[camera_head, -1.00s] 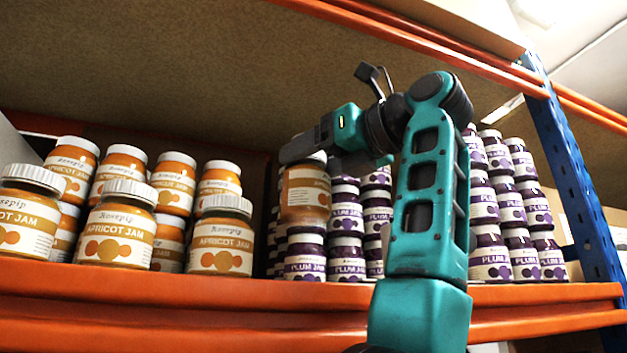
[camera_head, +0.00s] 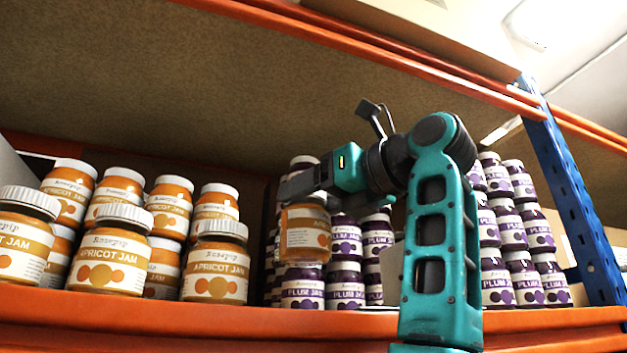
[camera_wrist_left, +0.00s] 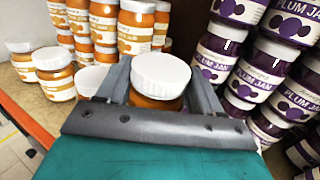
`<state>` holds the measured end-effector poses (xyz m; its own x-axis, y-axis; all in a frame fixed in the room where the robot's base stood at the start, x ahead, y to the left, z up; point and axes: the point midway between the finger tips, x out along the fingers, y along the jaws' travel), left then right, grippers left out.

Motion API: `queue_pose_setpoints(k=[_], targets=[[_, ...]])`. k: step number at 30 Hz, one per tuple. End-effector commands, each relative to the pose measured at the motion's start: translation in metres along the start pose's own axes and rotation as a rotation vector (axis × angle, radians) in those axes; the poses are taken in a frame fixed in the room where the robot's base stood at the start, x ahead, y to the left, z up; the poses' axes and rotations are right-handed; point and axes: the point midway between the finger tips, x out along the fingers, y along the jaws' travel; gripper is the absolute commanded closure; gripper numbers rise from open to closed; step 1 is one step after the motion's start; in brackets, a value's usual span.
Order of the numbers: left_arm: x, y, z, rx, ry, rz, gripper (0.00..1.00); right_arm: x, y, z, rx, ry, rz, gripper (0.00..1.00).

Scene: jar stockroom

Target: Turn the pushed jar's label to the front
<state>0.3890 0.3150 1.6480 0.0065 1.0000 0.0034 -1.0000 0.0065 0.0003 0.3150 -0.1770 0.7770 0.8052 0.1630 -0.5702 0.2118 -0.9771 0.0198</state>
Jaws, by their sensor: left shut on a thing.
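An apricot jam jar (camera_head: 304,236) with orange contents is in my left gripper (camera_head: 303,188), which is shut around it near its lid. In the head view it shows in front of and above the lower plum jars. Its label faces partly aside: small text shows at left, orange dots towards the right edge, and no full front name. In the left wrist view, its white lid (camera_wrist_left: 160,74) shows between the two fingers and most of its body is hidden. I cannot tell whether anything supports it from below. My right gripper is not in view.
Apricot jars (camera_head: 110,258) stand stacked at left, the front ones with labels facing out. Plum jars (camera_head: 345,287) are stacked behind and right of the held jar. The orange shelf edge (camera_head: 180,322) runs in front; a blue upright (camera_head: 573,190) stands at right.

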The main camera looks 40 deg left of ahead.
Motion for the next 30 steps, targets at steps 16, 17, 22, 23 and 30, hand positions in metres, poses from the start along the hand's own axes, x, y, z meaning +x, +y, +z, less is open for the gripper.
queue_pose_setpoints(k=[16,17,22,23,30], targets=[[0.001,0.010,-0.041,-0.001,-0.001,0.001,1.00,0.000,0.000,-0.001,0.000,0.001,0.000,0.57],[0.001,0.010,-0.043,-0.001,-0.001,0.001,1.00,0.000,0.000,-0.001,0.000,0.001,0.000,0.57],[0.001,0.010,-0.053,0.000,-0.002,0.001,1.00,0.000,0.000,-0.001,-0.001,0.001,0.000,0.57],[0.001,0.010,-0.056,0.000,-0.002,0.001,1.00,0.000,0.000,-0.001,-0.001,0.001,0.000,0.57],[0.000,0.013,-0.064,-0.006,0.000,-0.095,1.00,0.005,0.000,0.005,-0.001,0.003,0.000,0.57]])
